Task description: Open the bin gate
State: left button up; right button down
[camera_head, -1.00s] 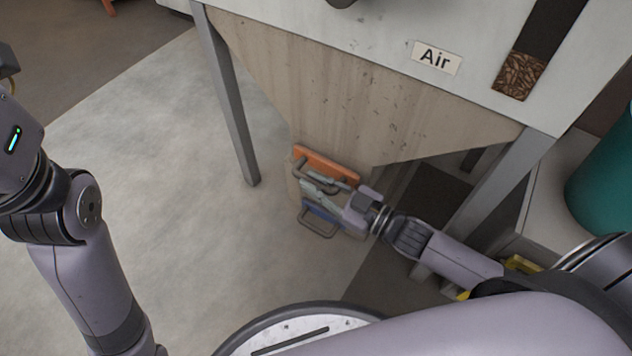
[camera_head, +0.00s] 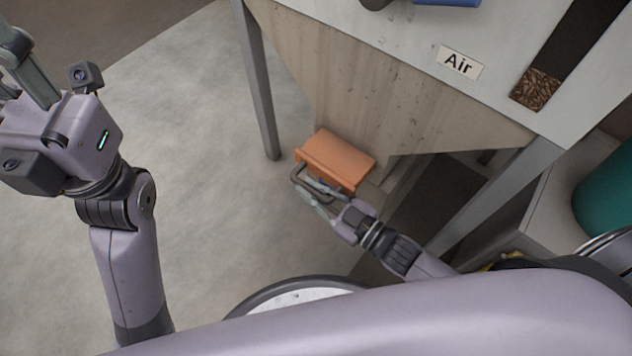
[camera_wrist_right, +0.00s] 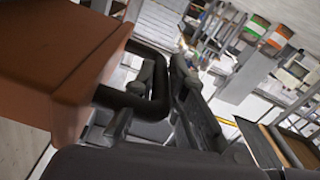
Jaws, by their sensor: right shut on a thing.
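The bin's orange gate (camera_head: 338,158) sticks out from the lower end of the wooden hopper (camera_head: 390,95) and is swung out toward me. My right gripper (camera_head: 315,198) is at its front edge, shut on the dark gate handle (camera_head: 297,174). In the right wrist view the orange gate (camera_wrist_right: 60,60) fills the left side, and the bent handle (camera_wrist_right: 150,100) lies between the fingers (camera_wrist_right: 170,95). My left gripper (camera_head: 25,65) is raised at the left edge, away from the bin; its fingertips are partly cut off, so its opening cannot be judged.
A grey leg (camera_head: 258,85) stands left of the hopper and another (camera_head: 495,195) on the right. A teal cylinder (camera_head: 605,195) stands at right. The floor at left is clear.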

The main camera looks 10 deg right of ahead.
jog(key=c, duration=1.6)
grip_release()
jog(key=shift+f, duration=0.1)
jog(key=v, duration=1.2)
jog(key=shift+d, duration=0.1)
